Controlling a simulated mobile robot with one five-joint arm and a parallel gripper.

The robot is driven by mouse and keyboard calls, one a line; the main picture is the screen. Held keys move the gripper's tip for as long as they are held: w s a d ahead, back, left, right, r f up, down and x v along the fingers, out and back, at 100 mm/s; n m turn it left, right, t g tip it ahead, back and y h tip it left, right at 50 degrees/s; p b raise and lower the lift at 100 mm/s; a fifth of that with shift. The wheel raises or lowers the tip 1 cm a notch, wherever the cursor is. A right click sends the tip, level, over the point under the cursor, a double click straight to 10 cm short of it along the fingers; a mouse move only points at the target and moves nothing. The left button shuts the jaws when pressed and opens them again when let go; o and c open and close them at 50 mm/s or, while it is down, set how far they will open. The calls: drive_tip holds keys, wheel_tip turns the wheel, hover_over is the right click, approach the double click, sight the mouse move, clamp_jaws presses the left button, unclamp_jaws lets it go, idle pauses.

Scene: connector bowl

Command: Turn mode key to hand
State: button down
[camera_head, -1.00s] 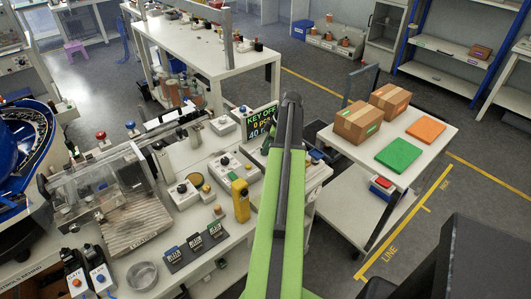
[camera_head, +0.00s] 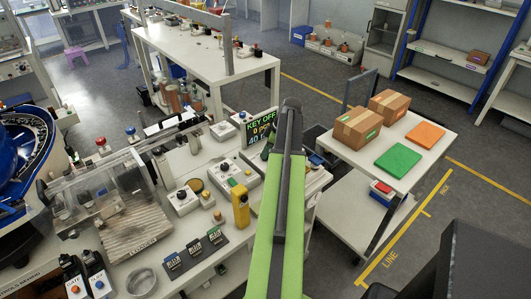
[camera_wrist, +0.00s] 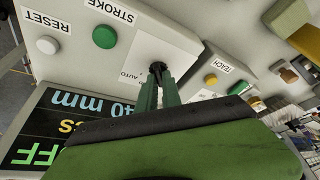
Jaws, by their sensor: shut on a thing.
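The mode key (camera_wrist: 157,68) is a small dark key in a pale panel (camera_wrist: 185,50) in the wrist view. My gripper (camera_wrist: 159,78) has its two green fingertips closed around the key. The word AUTO shows on the panel just left of the fingers; other key labels are hidden or unreadable. The display (camera_head: 260,128) reads KEY OFF, with 40 mm below; part of it also shows upside down in the wrist view (camera_wrist: 70,125). In the head view my green arm hides the key and the fingertips.
A green STROKE button (camera_wrist: 104,37) and a white RESET button (camera_wrist: 47,45) sit left of the key. A yellow button (camera_wrist: 211,79) by a TEACH label is to its right. A cart (camera_head: 430,130) with cardboard boxes (camera_head: 358,126) stands right of my arm in the head view.

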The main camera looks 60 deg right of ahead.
drive_tip(key=m, duration=0.2)
drive_tip(key=m+h, duration=0.1)
drive_tip(key=shift+a+m+h, duration=0.15)
drive_tip(key=shift+m+h, duration=0.15)
drive_tip(key=shift+m, duration=0.1)
drive_tip(key=shift+m+h, duration=0.7)
drive_tip(key=shift+m, duration=1.5)
drive_tip(key=c, duration=1.5)
unclamp_jaws()
drive_tip(key=p+v, duration=1.6)
drive_tip(key=v, duration=0.1)
drive_tip(key=shift+a+r, duration=0.15)
drive_tip(key=shift+a, duration=0.05)
